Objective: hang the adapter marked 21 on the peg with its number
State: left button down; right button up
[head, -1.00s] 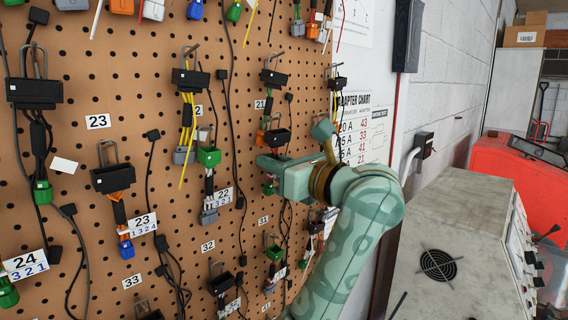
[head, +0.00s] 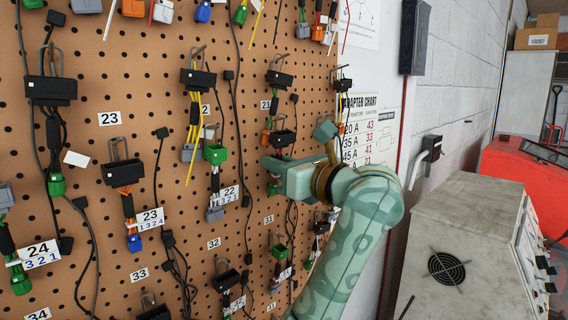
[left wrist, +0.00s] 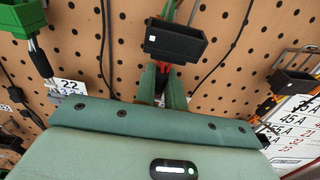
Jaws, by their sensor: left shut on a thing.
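The pegboard label 21 (head: 265,104) sits just above a wire hook in the head view. A black-topped adapter (head: 282,138) is at that hook. It also shows in the left wrist view as an open black box (left wrist: 173,42) with red parts. My left gripper (head: 268,163) is at the board just below the box, shut on the adapter's lower part. Its fingers also show in the left wrist view (left wrist: 163,85). The fingers hide much of the adapter, and its number tag is not readable. I cannot tell whether the hook bears its weight. My right gripper is not in view.
Adapters tagged 22 (head: 215,153) and 23 (head: 123,172) hang to the left, with dangling black cables close by. More adapters hang above and below. The adapter chart (head: 374,132) is right of the board. A grey bench unit (head: 450,215) stands at right.

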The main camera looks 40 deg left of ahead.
pick_arm(q)
jog(key=shift+a+f, duration=0.2)
jog(key=shift+f, duration=0.05)
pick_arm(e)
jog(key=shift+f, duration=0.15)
pick_arm(q)
jog(key=c, duration=1.5)
grip_release()
jog(key=shift+o, duration=0.6)
jog(key=shift+w, duration=0.2)
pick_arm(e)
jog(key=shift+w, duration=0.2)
pick_arm(q)
jog(key=shift+s+r, duration=0.1)
